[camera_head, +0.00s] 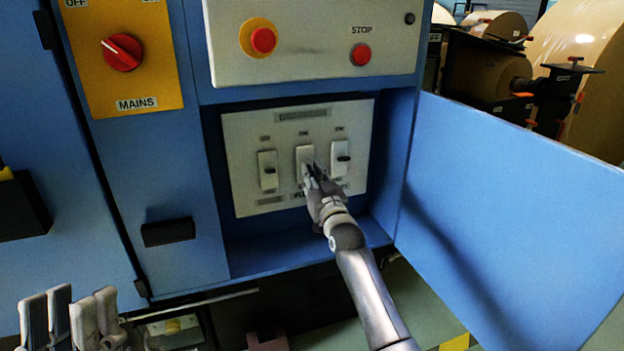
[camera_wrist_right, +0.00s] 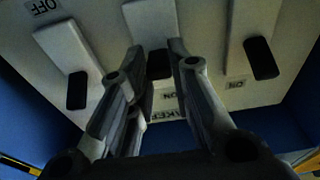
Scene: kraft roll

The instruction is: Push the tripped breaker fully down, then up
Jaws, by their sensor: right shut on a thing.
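A pale breaker panel (camera_head: 240,130) sits in the open blue recess and carries three white breakers with black levers. The left breaker (camera_head: 267,160) and the right breaker (camera_head: 340,150) are free of my grippers. My right gripper (camera_head: 311,172) is at the middle breaker (camera_head: 304,153) and covers its lever in the head view. In the right wrist view, the dark middle lever (camera_wrist_right: 158,64) sits between the fingertips of my right gripper (camera_wrist_right: 156,47), which is shut on it. My left gripper (camera_head: 72,310) is open and empty at the lower left, away from the panel.
The blue cabinet door (camera_head: 510,210) stands open on the right, beside my right arm. Above the recess are a red button (camera_head: 263,40) and a red STOP button (camera_head: 360,55). A red MAINS knob (camera_head: 122,52) is at the upper left.

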